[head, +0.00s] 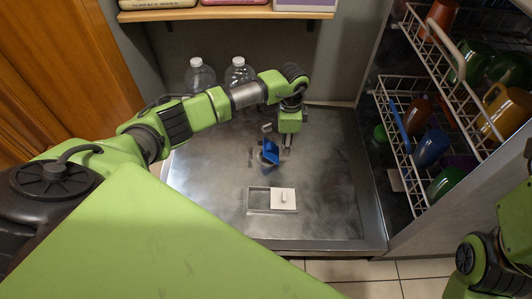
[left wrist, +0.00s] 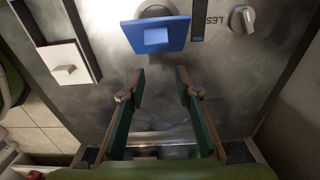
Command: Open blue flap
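The blue flap (head: 270,152) stands on the grey metal panel, near its middle in the head view. In the left wrist view the blue flap (left wrist: 157,36) is a flat square plate with a lighter blue square on it, above a round grey part. My left gripper (left wrist: 160,78) is open and empty, with the flap just beyond its fingertips and apart from them in that view. In the head view the left gripper (head: 278,142) hangs down close beside the flap; contact cannot be told there. My right arm shows at the lower right, with its gripper out of view.
A white sliding cover (head: 283,198) sits in a recess on the panel. A grey knob (left wrist: 242,18) stands near the flap. Two clear bottles (head: 200,76) stand at the back. A wire dish rack (head: 440,110) with colored cups is at the right. The panel's front is clear.

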